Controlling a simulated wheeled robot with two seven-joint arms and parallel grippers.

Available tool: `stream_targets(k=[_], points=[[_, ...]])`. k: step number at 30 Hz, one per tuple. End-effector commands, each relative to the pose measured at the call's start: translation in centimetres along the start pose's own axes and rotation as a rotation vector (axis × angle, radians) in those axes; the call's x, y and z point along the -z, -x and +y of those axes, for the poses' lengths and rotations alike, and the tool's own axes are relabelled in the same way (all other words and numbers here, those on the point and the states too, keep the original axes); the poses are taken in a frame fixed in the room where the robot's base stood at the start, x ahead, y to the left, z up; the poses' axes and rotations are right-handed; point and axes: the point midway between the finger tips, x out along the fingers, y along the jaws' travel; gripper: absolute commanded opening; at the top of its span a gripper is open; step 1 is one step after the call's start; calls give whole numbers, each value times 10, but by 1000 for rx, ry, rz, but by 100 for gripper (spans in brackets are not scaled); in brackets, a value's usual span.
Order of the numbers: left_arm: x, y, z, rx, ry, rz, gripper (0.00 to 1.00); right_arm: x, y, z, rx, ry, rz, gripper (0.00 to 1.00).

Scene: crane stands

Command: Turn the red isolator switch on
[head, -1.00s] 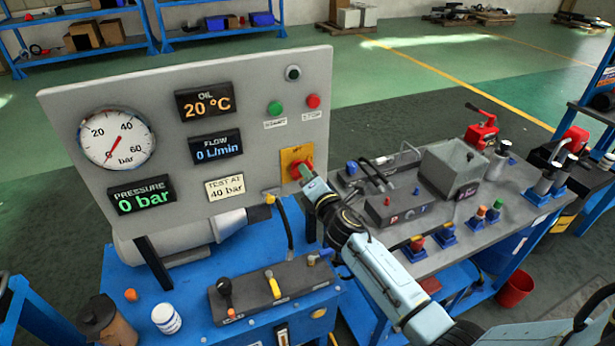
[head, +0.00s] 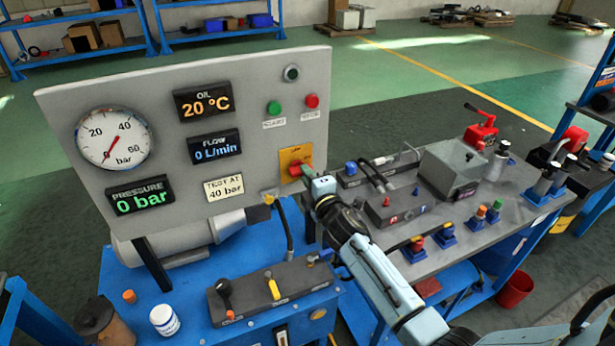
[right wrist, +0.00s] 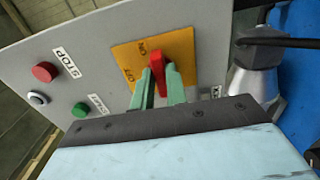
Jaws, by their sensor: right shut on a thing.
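The red isolator switch (head: 295,169) sits on a yellow plate (head: 288,155) at the lower right of the grey panel. My right gripper (head: 306,172) reaches it from the right. In the right wrist view the red handle (right wrist: 157,66) stands between the two green fingers (right wrist: 159,84), which are shut on it. The ON and OFF marks show on the plate (right wrist: 130,58) left of the handle; its exact angle is hard to tell. The pressure display (head: 140,198) reads 0 bar. My left gripper is not in view.
The green start button (head: 274,107) and red stop button (head: 311,101) are above the switch. A hose (head: 283,228) hangs just below the plate. A lever block (head: 270,290) stands on the blue bench in front. A grey bench (head: 455,235) with fittings lies to the right.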

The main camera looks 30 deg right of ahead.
Motion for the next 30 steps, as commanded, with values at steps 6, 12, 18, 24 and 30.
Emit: stream_targets(k=[6,12,18,24,30], points=[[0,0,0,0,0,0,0,0,0,-1,2,-8,0,0],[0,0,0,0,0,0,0,0,0,-1,2,-7,0,21],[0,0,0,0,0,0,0,0,0,-1,1,-5,0,36],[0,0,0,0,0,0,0,0,1,0,1,-4,0,36],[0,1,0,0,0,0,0,0,16,-1,1,-3,1,36]])
